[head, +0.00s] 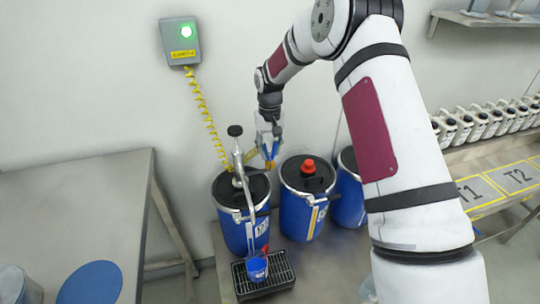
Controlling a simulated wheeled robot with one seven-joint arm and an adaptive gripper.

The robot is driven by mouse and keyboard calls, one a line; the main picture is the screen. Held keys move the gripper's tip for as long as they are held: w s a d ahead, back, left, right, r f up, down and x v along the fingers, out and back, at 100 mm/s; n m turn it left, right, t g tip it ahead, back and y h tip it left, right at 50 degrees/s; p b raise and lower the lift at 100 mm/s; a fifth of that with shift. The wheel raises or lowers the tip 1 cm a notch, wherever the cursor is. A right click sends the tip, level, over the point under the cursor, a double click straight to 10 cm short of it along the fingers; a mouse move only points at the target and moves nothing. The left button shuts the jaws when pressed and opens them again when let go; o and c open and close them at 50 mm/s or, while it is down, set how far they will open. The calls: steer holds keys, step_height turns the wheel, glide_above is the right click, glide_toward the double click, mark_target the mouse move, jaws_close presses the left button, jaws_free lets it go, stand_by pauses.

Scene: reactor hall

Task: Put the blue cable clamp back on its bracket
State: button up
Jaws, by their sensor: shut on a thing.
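My gripper (269,135) is above and between the left and middle blue drums, near the back wall. It is shut on a small blue thing, which looks like the blue cable clamp (274,151); the fingers partly cover it. A yellow coiled cable (201,104) hangs from a grey wall box (181,42) with a lit green lamp and runs down toward the left drum (233,224). Its lower end near the drum lid is hard to follow. I cannot make out the bracket in this view.
A hand pump (238,158) rises from the left drum, close to my gripper. The middle drum (298,212) has a red cap (308,166). A blue cup (257,268) stands on a black drip tray (278,282).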

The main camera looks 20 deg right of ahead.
steer(key=shift+r, duration=0.15)
steer(key=shift+r, duration=2.1)
